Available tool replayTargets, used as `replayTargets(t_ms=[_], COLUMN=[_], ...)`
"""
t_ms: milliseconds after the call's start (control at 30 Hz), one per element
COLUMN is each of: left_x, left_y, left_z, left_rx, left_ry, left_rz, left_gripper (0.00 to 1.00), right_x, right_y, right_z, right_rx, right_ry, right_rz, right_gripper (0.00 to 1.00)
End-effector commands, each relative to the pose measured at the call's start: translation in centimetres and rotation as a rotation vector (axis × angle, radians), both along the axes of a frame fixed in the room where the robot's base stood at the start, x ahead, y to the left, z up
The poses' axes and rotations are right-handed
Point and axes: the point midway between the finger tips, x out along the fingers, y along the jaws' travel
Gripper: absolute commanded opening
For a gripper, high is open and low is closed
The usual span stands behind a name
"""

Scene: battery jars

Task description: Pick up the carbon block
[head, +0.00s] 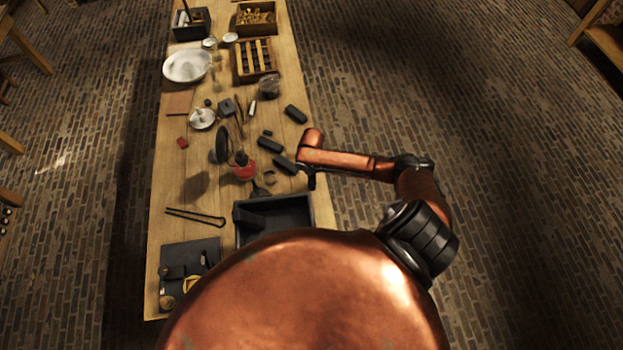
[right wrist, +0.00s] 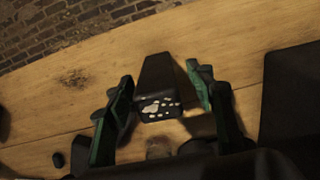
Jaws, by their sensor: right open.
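A black carbon block (right wrist: 162,85) lies on the wooden table in the right wrist view, with pale spots on its near end. It is between the two spread green-padded fingers of my right gripper (right wrist: 162,84), with a gap visible on both sides. In the head view my right gripper (head: 309,178) hangs at the table's right edge, beside a dark block (head: 284,163). Two similar dark blocks (head: 270,144) and (head: 295,114) lie farther back. My left gripper is not in view.
A black tray (head: 308,213) stands at the near right of the table. A red-based item (head: 243,171) and tongs (head: 195,216) lie to the left. Wooden boxes (head: 257,60) and a white dish (head: 187,66) stand farther back.

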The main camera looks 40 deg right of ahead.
Motion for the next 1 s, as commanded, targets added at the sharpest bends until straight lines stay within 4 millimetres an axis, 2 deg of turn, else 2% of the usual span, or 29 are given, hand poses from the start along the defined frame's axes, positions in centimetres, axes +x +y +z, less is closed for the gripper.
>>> replayTargets(t_ms=[200, 467, 1000], left_x=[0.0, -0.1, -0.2], left_y=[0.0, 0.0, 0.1], left_z=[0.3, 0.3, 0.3], left_rx=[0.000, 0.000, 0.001], left_ry=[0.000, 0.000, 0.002], left_rz=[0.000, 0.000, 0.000], left_gripper=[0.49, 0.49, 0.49], right_x=[0.1, 0.1, 0.1], right_y=[-0.1, -0.1, -0.1], right_z=[-2.3, -2.5, -2.5], right_rx=[-0.001, 0.000, -0.001], right_ry=[-0.002, -0.002, -0.002], right_rz=[0.001, 0.001, 0.000], right_gripper=[0.49, 0.49, 0.11])
